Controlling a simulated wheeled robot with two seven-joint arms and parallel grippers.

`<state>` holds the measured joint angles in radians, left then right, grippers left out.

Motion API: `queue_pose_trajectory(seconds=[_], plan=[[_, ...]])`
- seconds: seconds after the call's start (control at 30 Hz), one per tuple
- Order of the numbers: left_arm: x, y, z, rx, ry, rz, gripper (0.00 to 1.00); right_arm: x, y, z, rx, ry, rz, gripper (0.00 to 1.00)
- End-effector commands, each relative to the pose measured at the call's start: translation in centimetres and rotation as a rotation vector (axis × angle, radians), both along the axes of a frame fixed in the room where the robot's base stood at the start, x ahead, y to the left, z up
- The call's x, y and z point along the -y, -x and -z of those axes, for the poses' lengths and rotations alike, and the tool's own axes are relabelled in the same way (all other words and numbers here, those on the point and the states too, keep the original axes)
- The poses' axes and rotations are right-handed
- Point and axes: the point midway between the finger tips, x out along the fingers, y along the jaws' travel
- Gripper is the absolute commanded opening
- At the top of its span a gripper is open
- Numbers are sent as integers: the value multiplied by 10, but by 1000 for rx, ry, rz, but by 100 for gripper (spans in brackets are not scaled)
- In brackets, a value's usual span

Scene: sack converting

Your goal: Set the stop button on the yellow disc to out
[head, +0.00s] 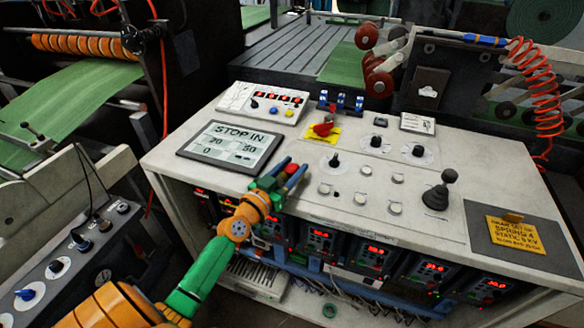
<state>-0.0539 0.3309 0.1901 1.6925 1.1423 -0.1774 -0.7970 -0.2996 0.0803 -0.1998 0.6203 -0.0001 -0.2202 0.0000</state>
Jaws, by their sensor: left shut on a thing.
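My left gripper (290,171) reaches in from the lower left to the front edge of the panel, just right of the display. Its blue fingers are shut around a red button cap (292,169), which I take to be the stop button. The fingers hide most of the button, and no yellow disc shows around it. The grey display (232,147) reads "STOP IN", with numbers below. My right gripper is not in view.
A red handle (323,129) on a yellow plate (317,139) stands behind the gripper. Several knobs and white buttons lie to the right, with a black joystick (438,193) beyond. A yellow sign (514,233) lies at the far right. Drives with red readouts fill the shelf below.

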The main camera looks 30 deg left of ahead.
Motion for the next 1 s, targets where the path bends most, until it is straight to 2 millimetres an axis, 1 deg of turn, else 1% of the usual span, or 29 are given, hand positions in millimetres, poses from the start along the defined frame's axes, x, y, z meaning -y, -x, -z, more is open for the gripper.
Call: queue_pose_trajectory(seconds=[0.37, 0.5, 0.77, 0.8, 0.87, 0.9, 1.0], plan=[[0, 0, 0, 0, 0, 0, 0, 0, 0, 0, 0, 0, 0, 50], [0, 0, -12, 0, -2, 2, 0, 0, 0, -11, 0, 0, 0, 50], [0, 0, -12, 6, 0, -1, 0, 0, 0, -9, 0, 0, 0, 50], [0, 0, -12, 6, 0, -1, 58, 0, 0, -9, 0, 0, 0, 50], [0, 0, -12, 5, 0, -1, 74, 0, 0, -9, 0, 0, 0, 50], [0, 0, -12, 5, 0, 0, 79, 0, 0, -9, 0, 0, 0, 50], [0, 0, -11, 3, 0, 0, 79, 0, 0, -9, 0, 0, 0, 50]])
